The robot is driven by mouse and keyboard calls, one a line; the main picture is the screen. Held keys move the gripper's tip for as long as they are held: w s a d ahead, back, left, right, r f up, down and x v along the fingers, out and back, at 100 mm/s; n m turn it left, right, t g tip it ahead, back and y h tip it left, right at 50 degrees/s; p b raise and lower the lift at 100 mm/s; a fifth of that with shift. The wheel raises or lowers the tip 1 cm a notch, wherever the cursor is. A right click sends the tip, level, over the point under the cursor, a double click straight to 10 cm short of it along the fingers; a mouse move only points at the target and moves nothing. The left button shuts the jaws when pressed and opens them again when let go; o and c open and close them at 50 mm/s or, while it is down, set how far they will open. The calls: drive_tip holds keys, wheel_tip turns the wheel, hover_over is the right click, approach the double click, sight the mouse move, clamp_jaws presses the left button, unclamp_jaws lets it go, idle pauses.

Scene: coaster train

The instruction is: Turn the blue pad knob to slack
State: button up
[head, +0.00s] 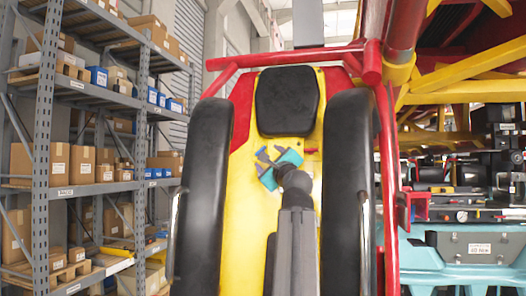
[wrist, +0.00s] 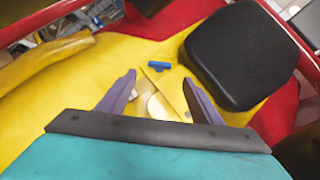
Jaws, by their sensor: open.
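A small blue bar-shaped knob (wrist: 159,67) lies on the yellow panel (wrist: 90,85) in the wrist view, just beyond my fingertips. I cannot make out the knob in the head view. My gripper (wrist: 159,76) is open, with its two purple fingers apart and nothing held between them. The knob sits ahead of the gap between them, and I cannot tell the height between fingers and knob. In the head view my gripper (head: 269,154) is over the yellow panel, just below the black pad (head: 288,100). That pad is right of the knob in the wrist view (wrist: 240,55).
Long black side cushions stand left (head: 202,190) and right (head: 347,190) of my arm. A red tube frame (head: 290,55) crosses above the pad. Shelving with boxes (head: 90,150) is at left; a teal cart (head: 465,262) is at right. A pale plate (wrist: 153,105) shows between my fingers.

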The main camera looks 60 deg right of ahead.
sight(261, 150)
drive_tip(key=p+x, duration=0.2)
drive_tip(key=x, duration=0.5)
drive_tip(key=shift+r, duration=0.15)
drive_tip(key=shift+w+d+p, duration=0.4)
drive_tip(key=shift+w+d, duration=0.15)
drive_tip(key=shift+w, duration=0.05)
drive_tip(key=c, duration=1.1)
